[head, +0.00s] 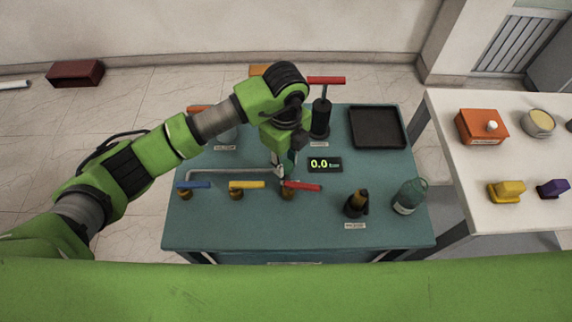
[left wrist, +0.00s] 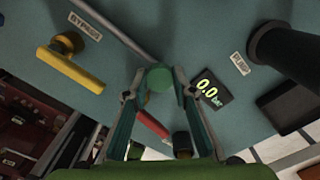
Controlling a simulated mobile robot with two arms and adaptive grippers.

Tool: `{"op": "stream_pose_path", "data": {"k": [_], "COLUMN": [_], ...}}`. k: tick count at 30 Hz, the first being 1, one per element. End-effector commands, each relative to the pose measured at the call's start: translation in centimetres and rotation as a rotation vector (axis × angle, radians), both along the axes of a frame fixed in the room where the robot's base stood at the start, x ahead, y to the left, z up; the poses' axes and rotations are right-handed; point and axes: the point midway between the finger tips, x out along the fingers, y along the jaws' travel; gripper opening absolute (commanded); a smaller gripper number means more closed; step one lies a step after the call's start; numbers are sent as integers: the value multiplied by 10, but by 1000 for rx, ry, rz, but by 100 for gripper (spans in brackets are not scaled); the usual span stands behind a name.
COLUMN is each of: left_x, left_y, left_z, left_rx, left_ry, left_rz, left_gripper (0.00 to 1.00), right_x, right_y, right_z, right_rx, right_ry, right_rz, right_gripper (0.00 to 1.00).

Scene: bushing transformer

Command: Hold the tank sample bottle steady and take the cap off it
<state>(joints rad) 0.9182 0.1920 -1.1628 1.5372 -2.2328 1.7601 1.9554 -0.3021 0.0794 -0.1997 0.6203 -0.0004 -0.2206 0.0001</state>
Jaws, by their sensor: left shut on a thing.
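My left gripper (head: 284,168) is above the middle of the teal table, pointing down, near the pipe end and the red valve handle. In the left wrist view its fingers (left wrist: 159,84) are closed on a small round green piece (left wrist: 159,77); I cannot tell what it belongs to. The labels are too small to tell which is the tank sample bottle. My right gripper is not in view.
Blue (head: 194,184), yellow (head: 247,184) and red (head: 302,186) valve handles line the table's front. A gauge reading 0.0 (head: 325,164), a black pump (head: 320,118) and a dark tray (head: 378,128) lie behind and to the right. A white table (head: 480,190) stands at right.

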Motion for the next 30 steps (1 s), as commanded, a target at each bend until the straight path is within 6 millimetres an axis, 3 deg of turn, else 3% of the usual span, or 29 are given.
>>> {"op": "stream_pose_path", "data": {"k": [1,5,17,18,20,30], "left_x": [-3,-3,-2,-2,-2,-2], "left_y": [0,-1,-1,-1,-1,-1], "left_z": [-5,-22,-32,-31,-30,-29], "left_rx": [2,0,-1,-1,-1,-1], "left_ry": [8,6,2,1,2,3], "left_rz": [0,0,-2,-2,-2,-1], "left_gripper": [0,0,0,30,41,41], "right_x": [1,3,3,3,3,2], "right_y": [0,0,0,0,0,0], "right_z": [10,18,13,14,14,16], "right_rx": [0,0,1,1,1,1], "right_ry": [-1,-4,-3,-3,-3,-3], "right_rz": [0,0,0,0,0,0], "right_gripper": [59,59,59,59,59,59]}}
